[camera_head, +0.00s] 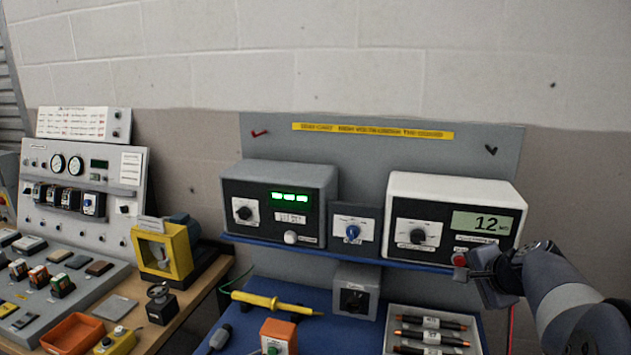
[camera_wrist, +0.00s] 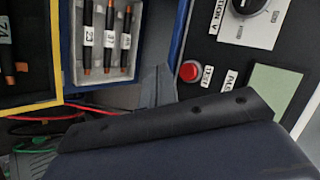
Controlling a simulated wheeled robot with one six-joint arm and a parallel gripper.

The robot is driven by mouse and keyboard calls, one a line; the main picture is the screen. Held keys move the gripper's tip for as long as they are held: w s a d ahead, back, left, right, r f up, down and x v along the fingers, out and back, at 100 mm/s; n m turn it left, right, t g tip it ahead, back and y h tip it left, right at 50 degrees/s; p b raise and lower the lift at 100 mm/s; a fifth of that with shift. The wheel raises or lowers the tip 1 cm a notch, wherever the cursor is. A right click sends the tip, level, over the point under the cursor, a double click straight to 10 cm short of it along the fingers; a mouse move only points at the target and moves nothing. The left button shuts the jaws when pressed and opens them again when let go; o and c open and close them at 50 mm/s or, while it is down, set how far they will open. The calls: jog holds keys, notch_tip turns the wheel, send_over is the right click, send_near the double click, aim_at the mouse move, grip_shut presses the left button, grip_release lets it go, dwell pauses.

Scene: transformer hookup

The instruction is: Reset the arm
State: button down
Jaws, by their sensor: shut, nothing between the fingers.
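My gripper (camera_head: 468,272) is at the right end of the blue shelf, in front of the lower right corner of the white-topped unit (camera_head: 452,188). Its fingers are shut and hold nothing. The tips are close to a red button (camera_head: 459,259) on that unit; I cannot tell from the head view whether they touch it. In the wrist view the red button (camera_wrist: 190,71) shows uncovered, close to the grey pointed fingertips (camera_wrist: 160,88). The unit's display reads 12, and its dial (camera_head: 418,235) is in view.
A grey unit (camera_head: 281,172) with a green display and a small blue-knob box (camera_head: 353,228) share the blue shelf. Below are a tray of labelled probes (camera_head: 397,314), a yellow screwdriver-like tool (camera_head: 270,301) and an orange-topped box (camera_head: 279,333). A bench with meters stands left.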

jog(key=w, duration=0.2)
jog(key=w+d+p, duration=0.1)
jog(key=shift+w+r+p, duration=0.2)
jog(key=shift+w+p, duration=0.1)
jog(key=shift+w, duration=0.05)
jog(key=s+a+f+b, duration=0.1)
jog(key=s+a+b, duration=0.1)
jog(key=s, duration=0.4)
jog(key=s+a+f+n+b, duration=0.1)
jog(key=s+a, duration=0.2)
jog(key=s, duration=0.4)
jog(key=shift+a+f+b, duration=0.2)
jog(key=shift+f+b, duration=0.1)
jog(key=shift+b, duration=0.1)
jog(key=shift+s+g, duration=0.1)
jog(key=shift+g, duration=0.2)
